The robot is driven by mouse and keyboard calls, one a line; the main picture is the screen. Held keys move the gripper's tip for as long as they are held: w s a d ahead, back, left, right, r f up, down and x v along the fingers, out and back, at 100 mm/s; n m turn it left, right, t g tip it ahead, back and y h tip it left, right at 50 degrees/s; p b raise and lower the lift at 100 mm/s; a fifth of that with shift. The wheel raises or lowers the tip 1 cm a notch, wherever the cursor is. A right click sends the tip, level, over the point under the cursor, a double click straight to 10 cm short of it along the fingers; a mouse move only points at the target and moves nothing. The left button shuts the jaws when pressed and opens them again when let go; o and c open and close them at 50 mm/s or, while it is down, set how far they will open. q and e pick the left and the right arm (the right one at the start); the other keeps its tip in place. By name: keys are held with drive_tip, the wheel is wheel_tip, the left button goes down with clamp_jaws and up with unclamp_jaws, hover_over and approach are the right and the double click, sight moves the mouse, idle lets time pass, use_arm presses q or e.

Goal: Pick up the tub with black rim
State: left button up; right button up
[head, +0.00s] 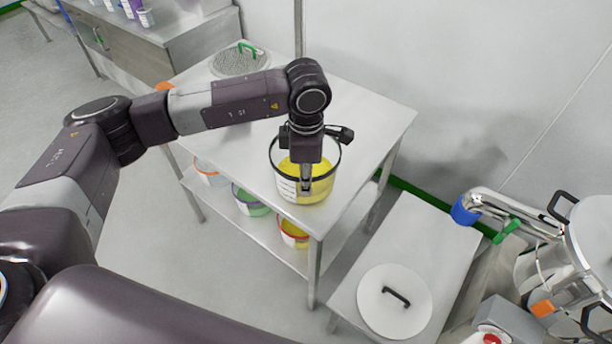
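The tub with black rim (321,188) stands upright near the front right of the steel table's top. It is clear-walled, with yellow contents. My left gripper (306,186) points down over it from above, its fingers at the near side of the tub. The gripper body hides part of the black rim and the inside. I cannot tell whether the fingers are closed on the wall or apart. My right gripper is not in view.
The steel table (372,113) has a mesh disc with a green handle (240,58) at the back. Tubs with green (252,203) and yellow (294,234) contents are on its lower shelf. A white lid (380,315) lies on the lower bench at right, near a steel vessel (590,235).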

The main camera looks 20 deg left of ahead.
sight(305, 203)
use_arm(q)
drive_tip(key=f+p, duration=0.1)
drive_tip(key=f, duration=0.2)
drive_tip(key=f+p, duration=0.2)
drive_tip(key=f, duration=0.1)
drive_tip(key=shift+w+a+f, duration=0.1)
drive_tip(key=shift+a+f, duration=0.1)
drive_tip(key=shift+f, duration=0.2)
drive_tip(key=shift+f+p, duration=0.3)
drive_tip(key=shift+f, duration=0.3)
clamp_jaws()
drive_tip(key=shift+w, duration=0.1)
drive_tip(key=shift+r, duration=0.1)
